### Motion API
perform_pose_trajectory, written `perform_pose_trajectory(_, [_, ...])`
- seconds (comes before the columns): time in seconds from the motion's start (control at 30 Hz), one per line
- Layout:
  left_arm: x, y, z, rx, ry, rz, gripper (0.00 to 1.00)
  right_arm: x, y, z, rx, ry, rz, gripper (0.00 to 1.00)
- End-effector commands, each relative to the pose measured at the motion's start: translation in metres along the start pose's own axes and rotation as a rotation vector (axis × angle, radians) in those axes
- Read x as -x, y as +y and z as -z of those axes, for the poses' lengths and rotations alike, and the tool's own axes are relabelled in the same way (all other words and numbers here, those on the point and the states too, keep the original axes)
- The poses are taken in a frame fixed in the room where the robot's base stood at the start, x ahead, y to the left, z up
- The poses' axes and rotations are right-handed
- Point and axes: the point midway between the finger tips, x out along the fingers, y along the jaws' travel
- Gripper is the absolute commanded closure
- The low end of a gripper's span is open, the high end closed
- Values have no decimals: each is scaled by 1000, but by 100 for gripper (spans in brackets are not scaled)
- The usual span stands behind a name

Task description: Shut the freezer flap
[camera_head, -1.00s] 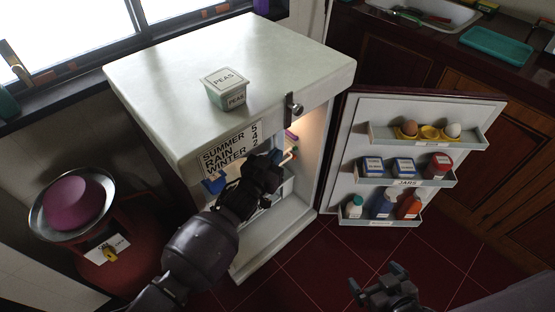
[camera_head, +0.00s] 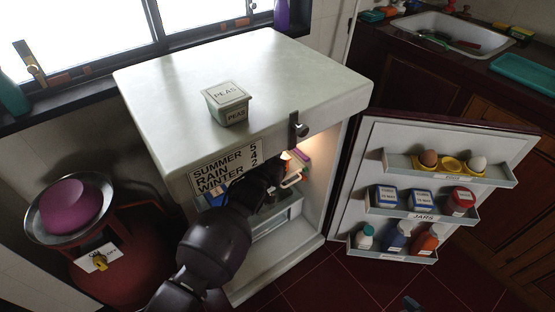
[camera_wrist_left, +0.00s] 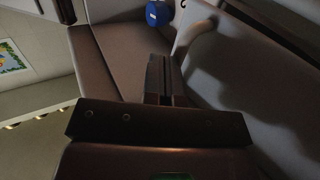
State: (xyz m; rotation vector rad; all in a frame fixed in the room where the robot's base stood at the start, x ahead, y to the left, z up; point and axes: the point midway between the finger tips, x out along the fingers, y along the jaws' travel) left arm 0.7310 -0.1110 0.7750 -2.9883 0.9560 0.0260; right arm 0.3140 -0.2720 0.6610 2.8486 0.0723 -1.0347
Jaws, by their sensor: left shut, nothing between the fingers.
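The small white fridge (camera_head: 150,110) stands with its door (camera_head: 365,150) swung wide open to the right. My left gripper (camera_head: 272,172) is at the opening just below this panel, dark against the interior; contact is unclear. In the left wrist view its fingers (camera_wrist_left: 160,78) are shut and empty beside pale surfaces. Only a tip of my right gripper (camera_head: 410,302) shows at the bottom edge.
A PEAS tub (camera_head: 226,103) stands on the fridge top. The door racks hold eggs (camera_head: 429,158), jars (camera_head: 420,197) and bottles (camera_head: 397,237). A red cylinder with a metal bowl (camera_head: 42,222) and purple lump (camera_head: 62,203) stands left. A sink (camera_head: 450,30) is at the back right.

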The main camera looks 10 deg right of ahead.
Motion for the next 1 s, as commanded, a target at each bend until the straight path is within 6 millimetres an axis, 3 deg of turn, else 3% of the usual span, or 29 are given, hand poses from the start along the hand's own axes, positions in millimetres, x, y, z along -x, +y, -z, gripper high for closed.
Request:
perform_pose_trajectory(0.17, [-16, -11, -5, 9, -5, 77, 100, -4, -1, -8, 0, -14, 2, 0])
perform_pose_trajectory(0.5, [-35, -32, -1, 0, -2, 70, 100, -12, -2, -11, 2, -18, 6, 0])
perform_pose_trajectory(1.0, [-39, -37, 1, 0, 0, 70, 100, -11, -2, -10, 4, -16, 6, 0])
